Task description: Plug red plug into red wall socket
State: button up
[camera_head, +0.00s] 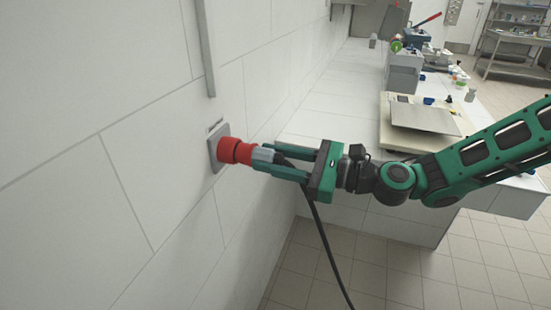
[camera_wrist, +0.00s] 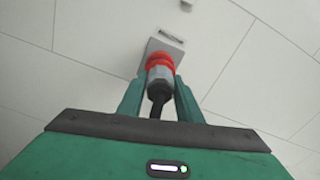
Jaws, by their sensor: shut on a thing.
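The red plug (camera_head: 244,152) has a grey rear body and a black cable that hangs down past my gripper. My gripper (camera_head: 268,160) is shut on the plug's grey body and points left at the wall. The red wall socket (camera_head: 226,148) sits on a grey plate on the tiled wall. The plug's red front meets the red socket in line, with no gap visible; how deep it sits cannot be told. In the wrist view the plug (camera_wrist: 160,74) lies between my fingers, with the socket's grey plate (camera_wrist: 168,45) right behind it.
A grey vertical conduit (camera_head: 206,50) runs down the wall above the socket. A white worktop (camera_head: 330,105) with a scale-like device (camera_head: 422,117) and other equipment stands behind my arm. The tiled floor below is clear apart from the hanging cable (camera_head: 328,245).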

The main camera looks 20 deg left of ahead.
jog(key=shift+a, duration=0.2)
jog(key=o, duration=1.3)
jog(key=shift+c, duration=0.2)
jog(key=shift+d, duration=0.1)
jog(key=d, duration=1)
jog(key=shift+s+d, duration=0.3)
jog(key=shift+s, duration=0.05)
